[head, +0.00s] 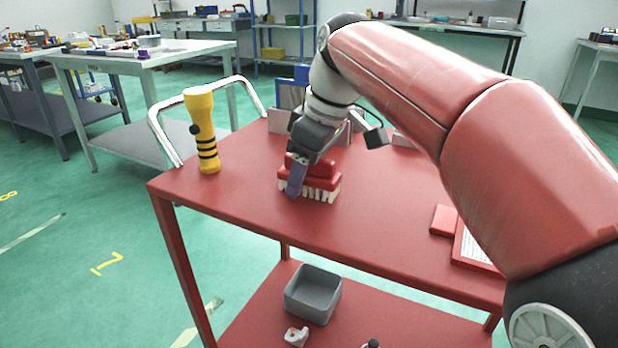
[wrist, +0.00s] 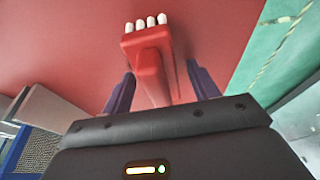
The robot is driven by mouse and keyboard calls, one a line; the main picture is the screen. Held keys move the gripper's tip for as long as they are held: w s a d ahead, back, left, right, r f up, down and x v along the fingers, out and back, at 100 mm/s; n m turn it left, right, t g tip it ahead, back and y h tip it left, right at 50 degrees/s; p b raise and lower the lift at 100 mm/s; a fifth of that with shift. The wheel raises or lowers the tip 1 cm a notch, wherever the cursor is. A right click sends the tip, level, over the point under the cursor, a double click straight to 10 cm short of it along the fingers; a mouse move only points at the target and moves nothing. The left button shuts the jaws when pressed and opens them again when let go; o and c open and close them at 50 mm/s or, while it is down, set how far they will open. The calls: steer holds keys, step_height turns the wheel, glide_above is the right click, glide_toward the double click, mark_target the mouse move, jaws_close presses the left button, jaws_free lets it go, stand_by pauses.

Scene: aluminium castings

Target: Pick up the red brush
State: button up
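The red brush (head: 324,172) sits on the red top of the cart (head: 240,205), with its white bristles down. My gripper (head: 303,181) is at the brush from above, and a purple finger covers part of its left side. In the wrist view the brush's red body (wrist: 150,72) lies between the two purple fingers of my gripper (wrist: 160,82). A gap shows on each side of it, so the gripper is open. Some white bristle tufts show beyond the body. Whether a finger touches the brush is hidden.
A yellow flashlight (head: 201,130) stands upright left of the brush. Grey and blue blocks (head: 279,121) stand behind my gripper. A red box (head: 444,220) and a framed sheet (head: 472,248) lie at the right. A grey bin (head: 313,293) is on the lower shelf. The tabletop in front is clear.

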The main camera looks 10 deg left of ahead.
steer(key=c, duration=1)
step_height(320, 180, up, 10)
steer(key=p, duration=0.3)
steer(key=o, duration=0.4)
steer(key=shift+c, duration=1.3)
steer(key=shift+s, duration=0.1)
